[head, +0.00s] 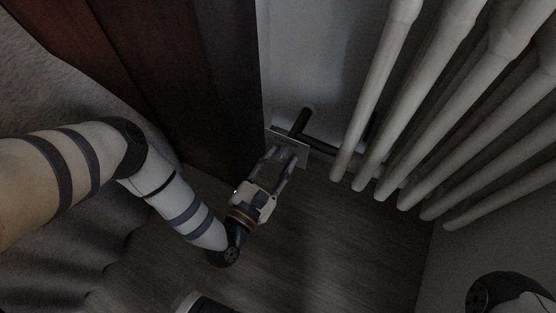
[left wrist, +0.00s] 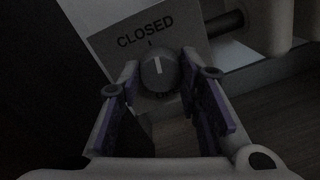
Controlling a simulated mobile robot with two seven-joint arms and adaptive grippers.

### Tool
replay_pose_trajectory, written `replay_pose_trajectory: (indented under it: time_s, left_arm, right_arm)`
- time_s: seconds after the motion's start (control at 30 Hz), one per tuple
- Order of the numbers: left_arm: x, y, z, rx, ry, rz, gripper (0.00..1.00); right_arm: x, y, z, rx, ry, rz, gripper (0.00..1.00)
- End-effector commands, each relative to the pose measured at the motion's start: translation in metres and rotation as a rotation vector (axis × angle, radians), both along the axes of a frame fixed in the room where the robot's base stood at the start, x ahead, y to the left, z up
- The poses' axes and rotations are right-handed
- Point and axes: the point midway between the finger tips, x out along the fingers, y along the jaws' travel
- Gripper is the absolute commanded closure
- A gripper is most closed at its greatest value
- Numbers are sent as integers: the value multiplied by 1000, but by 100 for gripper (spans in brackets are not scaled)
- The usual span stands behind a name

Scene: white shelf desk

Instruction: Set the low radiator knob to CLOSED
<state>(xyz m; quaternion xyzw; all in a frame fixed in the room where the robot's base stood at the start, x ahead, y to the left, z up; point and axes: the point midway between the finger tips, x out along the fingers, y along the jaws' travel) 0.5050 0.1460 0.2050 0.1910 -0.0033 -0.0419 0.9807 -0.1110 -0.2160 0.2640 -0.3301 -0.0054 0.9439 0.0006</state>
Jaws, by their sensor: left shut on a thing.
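The radiator knob (left wrist: 158,72) is a round grey dial with a white pointer line, in front of a pale plate (left wrist: 105,42). The plate reads CLOSED above the knob, with a short tick mark below the word. The pointer line points up, roughly toward that tick. In the head view the plate (head: 303,151) sits low at the wall beside the radiator. My left gripper (head: 283,153) reaches it from below. Its two fingers are shut on the knob, one on each side, and hide it in the head view. My right gripper is out of view.
White radiator columns (head: 415,110) fill the upper right. A dark pipe (head: 322,144) runs from the plate's area toward them. A dark brown wooden panel (head: 225,70) stands close on the left. The wooden floor (head: 330,240) below is clear.

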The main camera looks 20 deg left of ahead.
Motion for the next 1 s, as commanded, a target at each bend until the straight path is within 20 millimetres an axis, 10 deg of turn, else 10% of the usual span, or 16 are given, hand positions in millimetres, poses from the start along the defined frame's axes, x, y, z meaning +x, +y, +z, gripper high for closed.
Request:
replay_pose_trajectory:
  time_s: [0.97,1.0]
  left_arm:
    - [0,-1,0,-206,7,-1,96]
    - [0,-1,0,-206,7,-1,64]
  right_arm:
    - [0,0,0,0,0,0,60]
    - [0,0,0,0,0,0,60]
